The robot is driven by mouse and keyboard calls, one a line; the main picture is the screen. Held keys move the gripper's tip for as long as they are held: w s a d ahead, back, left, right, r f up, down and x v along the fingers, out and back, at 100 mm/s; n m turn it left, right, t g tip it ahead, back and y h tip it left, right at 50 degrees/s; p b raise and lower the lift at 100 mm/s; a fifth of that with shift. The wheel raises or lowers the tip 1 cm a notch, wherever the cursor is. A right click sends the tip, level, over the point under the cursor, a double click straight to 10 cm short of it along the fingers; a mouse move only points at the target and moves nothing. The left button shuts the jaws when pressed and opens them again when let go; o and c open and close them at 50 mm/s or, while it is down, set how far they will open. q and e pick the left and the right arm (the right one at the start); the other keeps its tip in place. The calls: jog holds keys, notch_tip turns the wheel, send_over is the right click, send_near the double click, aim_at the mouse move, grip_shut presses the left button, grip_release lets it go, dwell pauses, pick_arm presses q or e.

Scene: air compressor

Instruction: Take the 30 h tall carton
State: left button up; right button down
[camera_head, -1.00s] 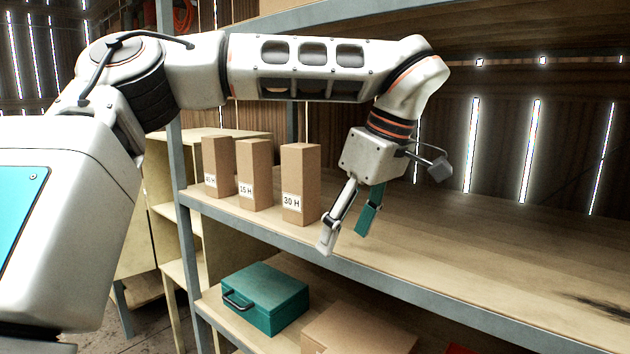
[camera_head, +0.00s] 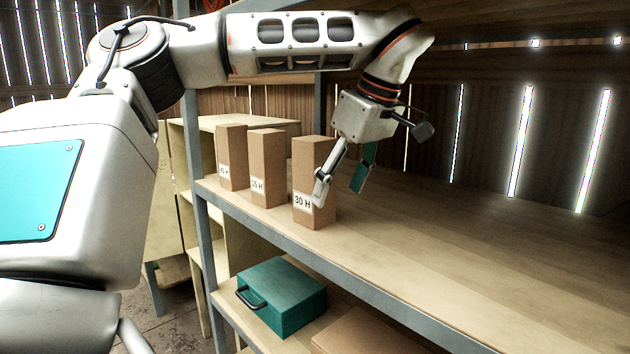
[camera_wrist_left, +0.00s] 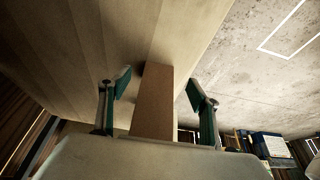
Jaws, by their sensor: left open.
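The 30 H tall carton (camera_head: 303,178) is a brown upright box with a white label, standing on the middle shelf as the rightmost of three cartons. My left gripper (camera_head: 340,187) is open and comes down at a tilt at the carton's right side. Its near finger overlaps the carton's right edge in the head view; its teal-padded far finger is right of the carton. In the left wrist view the carton (camera_wrist_left: 154,100) shows between the two spread fingers, with a gap at each side. My right gripper is not in view.
The 15 H carton (camera_head: 267,168) and another labelled carton (camera_head: 232,158) stand just left on the same shelf (camera_head: 450,250). The shelf is clear to the right. A grey post (camera_head: 196,150) stands at the left. A teal case (camera_head: 285,295) lies on the lower shelf.

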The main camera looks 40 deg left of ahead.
pick_arm(q)
jog(key=shift+a+r, duration=0.1)
jog(key=shift+a, duration=0.35)
jog(key=a, duration=0.2)
jog(key=shift+w+a, duration=0.1)
jog(key=shift+a, duration=0.2)
jog(key=shift+a+x, duration=0.25)
jog(key=shift+x, duration=0.95)
jog(key=shift+a+f, duration=0.15)
jog(key=shift+f, duration=0.25)
jog(key=shift+r, duration=0.1)
jog(key=c, duration=1.6)
